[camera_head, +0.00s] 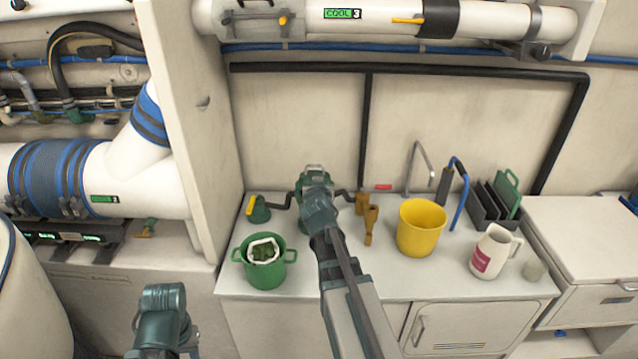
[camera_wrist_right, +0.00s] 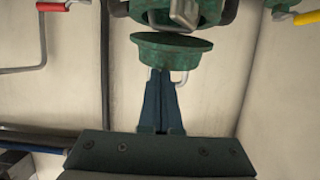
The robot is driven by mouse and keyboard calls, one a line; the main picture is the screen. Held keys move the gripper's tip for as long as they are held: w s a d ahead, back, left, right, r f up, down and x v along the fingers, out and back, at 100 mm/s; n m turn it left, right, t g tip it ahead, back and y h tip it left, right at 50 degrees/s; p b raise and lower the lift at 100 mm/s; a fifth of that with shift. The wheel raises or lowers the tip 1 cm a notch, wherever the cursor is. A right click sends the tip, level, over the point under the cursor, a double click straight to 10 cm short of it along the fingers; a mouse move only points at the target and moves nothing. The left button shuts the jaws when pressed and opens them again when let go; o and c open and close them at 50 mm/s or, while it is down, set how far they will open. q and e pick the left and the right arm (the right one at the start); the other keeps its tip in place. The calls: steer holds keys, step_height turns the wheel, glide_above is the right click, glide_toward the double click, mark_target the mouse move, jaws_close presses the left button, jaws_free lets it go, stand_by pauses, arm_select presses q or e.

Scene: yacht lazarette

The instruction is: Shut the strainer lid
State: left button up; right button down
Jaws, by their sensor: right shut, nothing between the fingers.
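The green strainer (camera_head: 302,216) stands on the white counter near the back wall, between two dark pipe stubs. My right arm hides much of it. In the right wrist view its body (camera_wrist_right: 200,18) is at the top edge, with a metal clasp in front. The round green lid (camera_wrist_right: 172,52) shows there below the body, with a gap between them at this angle; I cannot tell its exact tilt. My right gripper (camera_wrist_right: 162,78) is shut and empty, its dark blue fingertips at the lid, touching or just in front of it. Part of my left arm shows low left in the head view, but no fingers.
A green bucket (camera_head: 270,274), yellow bucket (camera_head: 421,240), brass fitting (camera_head: 371,226), white jug (camera_head: 492,262) and dark rack (camera_head: 484,210) stand on the counter. A yellow-handled valve (camera_head: 258,209) is left of the strainer. A partition (camera_head: 184,110) rises at left.

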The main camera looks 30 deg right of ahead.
steer(key=shift+s+a+f+b, duration=0.15)
steer(key=shift+s+f+b, duration=0.1)
steer(key=shift+f+b, duration=0.45)
steer(key=shift+s+a+f+b, duration=0.2)
steer(key=shift+f+b, duration=0.2)
steer(key=shift+f, duration=0.45)
steer(key=shift+s, duration=0.15)
